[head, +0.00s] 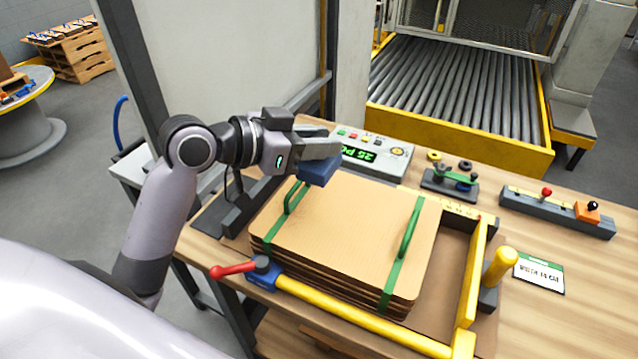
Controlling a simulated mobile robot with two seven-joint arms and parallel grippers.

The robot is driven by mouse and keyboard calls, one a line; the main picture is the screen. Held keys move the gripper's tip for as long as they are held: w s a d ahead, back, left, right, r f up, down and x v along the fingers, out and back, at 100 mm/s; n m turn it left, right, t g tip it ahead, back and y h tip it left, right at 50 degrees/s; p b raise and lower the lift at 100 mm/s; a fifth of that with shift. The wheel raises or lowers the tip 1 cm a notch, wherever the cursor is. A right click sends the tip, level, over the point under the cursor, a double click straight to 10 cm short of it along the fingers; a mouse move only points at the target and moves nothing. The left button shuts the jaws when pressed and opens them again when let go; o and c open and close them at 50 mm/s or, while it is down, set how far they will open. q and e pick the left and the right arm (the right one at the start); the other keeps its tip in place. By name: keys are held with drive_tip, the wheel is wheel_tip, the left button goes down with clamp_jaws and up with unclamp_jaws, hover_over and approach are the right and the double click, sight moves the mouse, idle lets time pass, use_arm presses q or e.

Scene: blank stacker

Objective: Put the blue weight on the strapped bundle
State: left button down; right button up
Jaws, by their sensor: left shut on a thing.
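The blue weight (318,172) is a dark blue block. My left gripper (322,150) is shut on it at the back left part of the strapped bundle. The strapped bundle (345,233) is a stack of brown sheets with a green strap at its left and another at its right; each strap stands up in a loop. The weight appears over the bundle's back edge, near the left strap; whether it touches the top sheet I cannot tell. The gripper hides part of the weight. My right gripper is out of view.
A yellow-edged frame (474,270) with a red-handled clamp (233,270) borders the bundle. A control box with a green display (362,154) stands behind it. Small fixtures (450,182) and a lever block (556,211) stand at the right. A roller conveyor (455,90) lies beyond.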

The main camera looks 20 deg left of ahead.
use_arm(q)
wheel_tip(320, 180, down, 8)
drive_tip(key=shift+f+b, duration=0.1)
drive_tip(key=shift+b, duration=0.3)
drive_tip(key=shift+f, duration=0.1)
drive_tip(key=c, duration=0.8)
unclamp_jaws()
drive_tip(key=shift+f, duration=0.15)
drive_tip(key=shift+c, duration=0.2)
drive_tip(key=shift+r, duration=0.25)
drive_tip(key=b+v, duration=0.1)
drive_tip(key=v, duration=1.1)
drive_tip(key=shift+f, duration=0.2)
